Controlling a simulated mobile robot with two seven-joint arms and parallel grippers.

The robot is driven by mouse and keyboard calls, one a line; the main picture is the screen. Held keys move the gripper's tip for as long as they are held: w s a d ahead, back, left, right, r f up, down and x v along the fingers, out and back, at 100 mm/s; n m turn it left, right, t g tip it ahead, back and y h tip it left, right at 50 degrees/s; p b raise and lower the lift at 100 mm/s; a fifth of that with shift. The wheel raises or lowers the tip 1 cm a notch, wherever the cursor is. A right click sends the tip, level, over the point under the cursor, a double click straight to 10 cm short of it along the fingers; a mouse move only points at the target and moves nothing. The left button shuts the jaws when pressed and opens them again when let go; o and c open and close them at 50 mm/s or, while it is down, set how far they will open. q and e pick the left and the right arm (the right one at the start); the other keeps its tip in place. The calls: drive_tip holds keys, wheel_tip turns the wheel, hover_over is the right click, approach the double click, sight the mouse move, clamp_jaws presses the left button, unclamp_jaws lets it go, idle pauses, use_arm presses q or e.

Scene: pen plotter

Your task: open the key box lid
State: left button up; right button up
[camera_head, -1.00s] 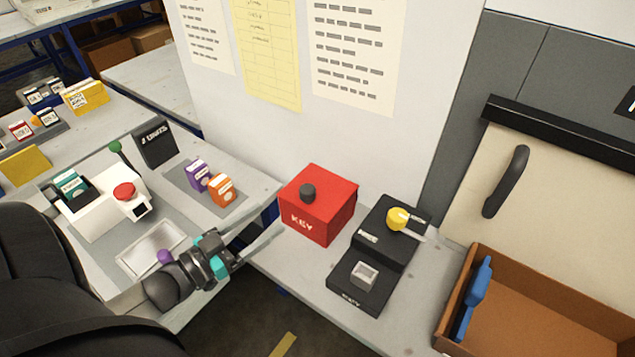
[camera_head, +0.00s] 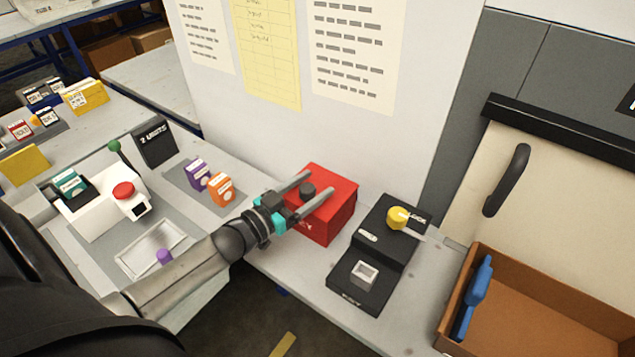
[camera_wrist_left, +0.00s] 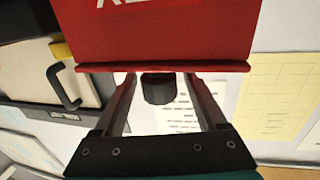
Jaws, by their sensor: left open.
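The key box (camera_head: 338,222) is a red box with a flat lid (camera_head: 338,178) and a dark round knob (camera_head: 308,190) on top. The lid is shut. My left gripper (camera_head: 320,183) is open over the lid, its fingers on either side of the knob in the head view. In the left wrist view the knob (camera_wrist_left: 157,88) shows between the two fingers, with the red box (camera_wrist_left: 170,35) above. I cannot tell whether either finger touches the knob. The gripper hides part of the box's white lettering. My right gripper is not in view.
A black stepped block (camera_head: 372,240) with a yellow knob (camera_head: 398,216) stands right of the box. An orange-brown tray (camera_head: 565,310) with a blue tool (camera_head: 475,297) is at far right. A white panel (camera_head: 270,140) rises behind; a white machine (camera_head: 105,208) stands left.

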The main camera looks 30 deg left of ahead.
use_arm(q)
drive_tip(key=shift+x, duration=1)
drive_tip(key=shift+c, duration=0.2)
clamp_jaws()
idle(0.6)
